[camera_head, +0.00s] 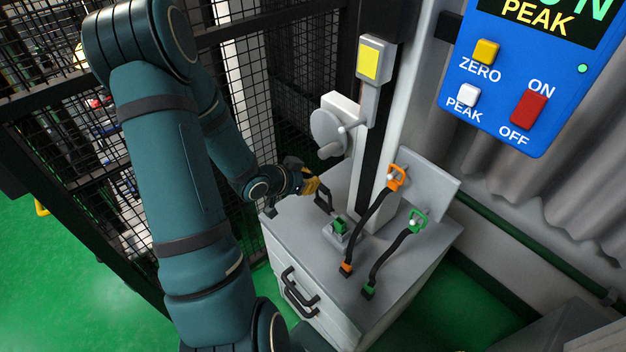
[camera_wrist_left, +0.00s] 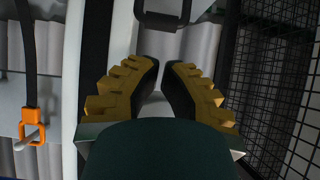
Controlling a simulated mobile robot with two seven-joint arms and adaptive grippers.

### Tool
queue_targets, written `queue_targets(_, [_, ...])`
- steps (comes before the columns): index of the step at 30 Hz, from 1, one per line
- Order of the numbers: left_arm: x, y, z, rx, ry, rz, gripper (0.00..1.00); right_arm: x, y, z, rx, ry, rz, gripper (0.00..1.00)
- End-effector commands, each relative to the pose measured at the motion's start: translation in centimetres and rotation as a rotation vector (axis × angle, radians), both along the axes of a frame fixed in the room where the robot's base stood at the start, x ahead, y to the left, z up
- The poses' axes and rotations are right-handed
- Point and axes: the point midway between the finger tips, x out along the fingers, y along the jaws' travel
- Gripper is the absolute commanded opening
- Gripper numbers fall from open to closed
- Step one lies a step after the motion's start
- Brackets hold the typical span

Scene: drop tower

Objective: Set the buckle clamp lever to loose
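The buckle clamp (camera_head: 338,229), with a green part on a small grey base, sits on top of the grey cabinet. Its black loop-shaped lever (camera_head: 323,199) stands up from it, tilted toward the left. My left gripper (camera_head: 314,186), with yellow fingers, is close to the top of the lever. In the left wrist view, the black loop (camera_wrist_left: 163,18) lies just beyond the fingertips (camera_wrist_left: 161,64), which are a little apart with nothing between them. Whether a finger touches the lever cannot be told. My right gripper is not in view.
On the cabinet (camera_head: 300,235), an orange-buckled strap (camera_head: 372,225) and a green-buckled strap (camera_head: 397,253) stand right of the clamp. A grey column (camera_head: 375,150) rises behind. Black mesh fencing (camera_head: 290,100) is close to my left arm. A blue control panel (camera_head: 480,115) hangs at upper right.

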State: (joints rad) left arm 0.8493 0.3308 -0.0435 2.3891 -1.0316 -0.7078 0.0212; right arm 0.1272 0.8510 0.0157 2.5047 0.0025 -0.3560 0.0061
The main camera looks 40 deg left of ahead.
Motion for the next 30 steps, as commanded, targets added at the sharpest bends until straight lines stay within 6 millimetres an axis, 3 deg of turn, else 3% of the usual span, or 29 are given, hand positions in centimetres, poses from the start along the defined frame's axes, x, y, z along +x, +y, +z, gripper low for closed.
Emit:
queue_targets(6, [3.3,-0.4,-2.5,-0.002,-0.001,-0.003,0.00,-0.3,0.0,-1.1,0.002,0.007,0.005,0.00])
queue_targets(13, [5.9,-0.6,-4.2,-0.001,-0.002,-0.002,0.00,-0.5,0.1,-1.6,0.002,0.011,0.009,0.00])
queue_targets(30, [6.6,-0.6,-4.7,-0.001,-0.003,0.001,0.00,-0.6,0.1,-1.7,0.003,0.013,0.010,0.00])
